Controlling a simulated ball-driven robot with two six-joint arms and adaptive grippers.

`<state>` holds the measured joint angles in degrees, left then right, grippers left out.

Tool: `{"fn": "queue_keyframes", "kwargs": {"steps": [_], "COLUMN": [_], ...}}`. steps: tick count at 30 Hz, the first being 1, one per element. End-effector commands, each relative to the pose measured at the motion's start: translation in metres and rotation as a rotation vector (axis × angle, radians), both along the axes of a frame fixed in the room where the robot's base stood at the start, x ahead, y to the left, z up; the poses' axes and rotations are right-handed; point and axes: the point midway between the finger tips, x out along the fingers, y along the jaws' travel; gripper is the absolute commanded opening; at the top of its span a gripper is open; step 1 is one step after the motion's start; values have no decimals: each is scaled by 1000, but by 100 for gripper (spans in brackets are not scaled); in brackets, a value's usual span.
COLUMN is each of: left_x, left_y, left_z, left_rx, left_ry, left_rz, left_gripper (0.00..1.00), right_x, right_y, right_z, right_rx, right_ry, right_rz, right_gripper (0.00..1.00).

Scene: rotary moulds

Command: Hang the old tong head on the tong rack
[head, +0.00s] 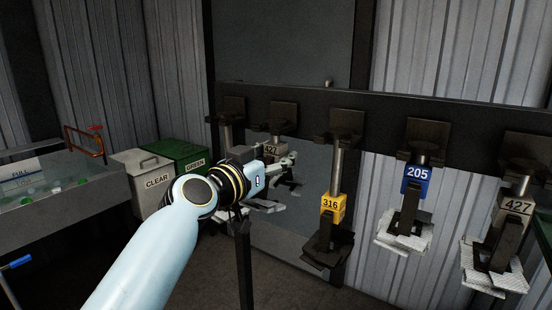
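The tong rack (392,107) is a dark beam with several hooks along the wall. A tong head tagged 427 (272,150) hangs at the second hook from the left, largely hidden behind my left gripper. Tong heads with a yellow 316 tag (333,205), a blue 205 tag (416,174) and a beige 427 tag (516,205) hang further right. Which one is the old head, I cannot tell. My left gripper (293,170) is in front of the left 427 head, its fingers apart with nothing clearly between them. My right gripper is out of view.
A white CLEAR bin (157,182) and a green GREEN bin (188,153) stand left of the rack. A grey trough (70,204) with a FULL sign (20,173) is at far left. A dark post (245,265) stands below my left gripper.

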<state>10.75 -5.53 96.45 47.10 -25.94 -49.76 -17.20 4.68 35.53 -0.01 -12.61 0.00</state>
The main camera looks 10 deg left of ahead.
Motion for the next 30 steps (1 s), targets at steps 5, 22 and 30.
{"fn": "queue_keyframes", "kwargs": {"steps": [5, 22, 30], "left_x": [0, -58, -103], "left_y": [0, 21, 37], "left_z": [-1, -4, -3], "left_rx": [0, 3, 2], "left_ry": [2, 6, 5], "left_rz": [-1, -1, 0], "left_gripper": [60, 60, 60], "right_x": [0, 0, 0], "right_y": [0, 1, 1], "right_z": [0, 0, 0], "right_rx": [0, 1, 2], "right_ry": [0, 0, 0], "right_rz": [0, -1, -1], "right_gripper": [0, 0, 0]}}
